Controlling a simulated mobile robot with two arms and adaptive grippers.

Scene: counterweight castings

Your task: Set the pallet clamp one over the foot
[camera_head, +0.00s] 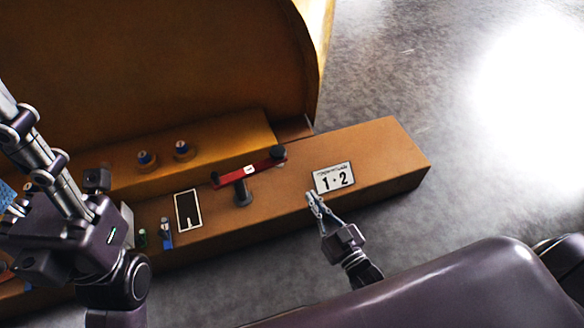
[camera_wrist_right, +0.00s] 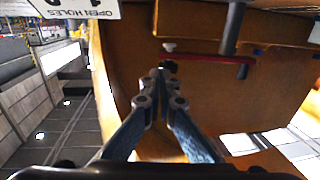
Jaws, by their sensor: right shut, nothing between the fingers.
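In the head view, a red clamp arm (camera_head: 232,176) with a small white label and a black knob (camera_head: 278,153) at its right end crosses above a dark post (camera_head: 241,192) on the orange-brown ledge. I take this as pallet clamp one; its foot I cannot pick out for sure. My right gripper (camera_head: 313,196) is shut and empty, just below the "1 · 2" plate (camera_head: 334,179) and right of the clamp. In the right wrist view the fingers (camera_wrist_right: 160,88) are together, with the red arm (camera_wrist_right: 215,58) beyond them. My left arm shows, but not its fingers.
The ledge's right end is bare.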

